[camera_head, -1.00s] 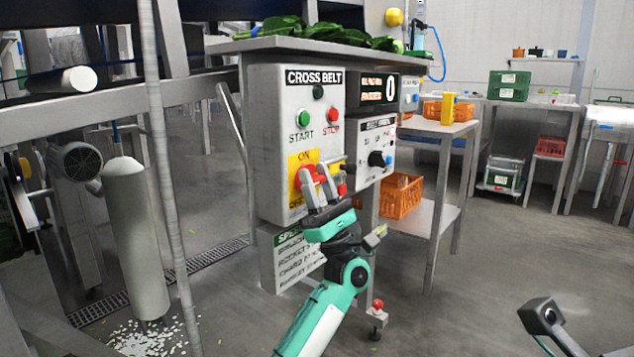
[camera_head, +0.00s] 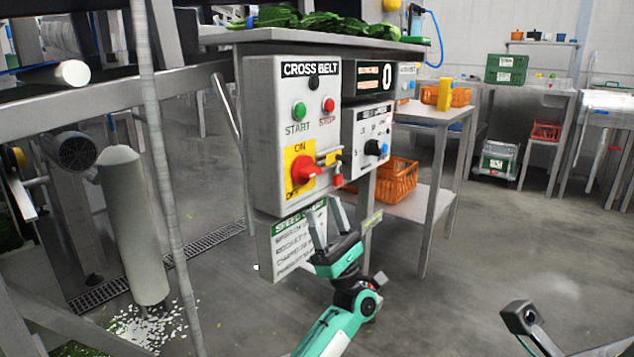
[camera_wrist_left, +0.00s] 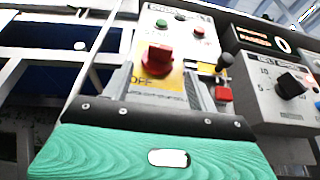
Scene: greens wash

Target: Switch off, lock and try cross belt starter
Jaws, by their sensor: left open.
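The cross belt starter box (camera_head: 262,130) is a grey panel with a green START button (camera_head: 299,111), a red STOP button (camera_head: 328,105) and a red rotary switch (camera_head: 304,170) on a yellow plate marked ON. The wrist view shows the switch (camera_wrist_left: 158,58) from close by, with OFF lettered below it. A red padlock-like piece (camera_head: 337,181) sits right of the switch, by a small yellow part (camera_head: 333,158). My left gripper (camera_head: 325,210) is open and empty, below the switch and apart from it; its fingers point up. My right gripper's fingers are out of view.
A second box with a black knob (camera_head: 375,147) adjoins the starter on the right. A speed chart plate (camera_head: 290,240) hangs below. An orange crate (camera_head: 395,182) stands on a shelf behind. The floor to the right is open.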

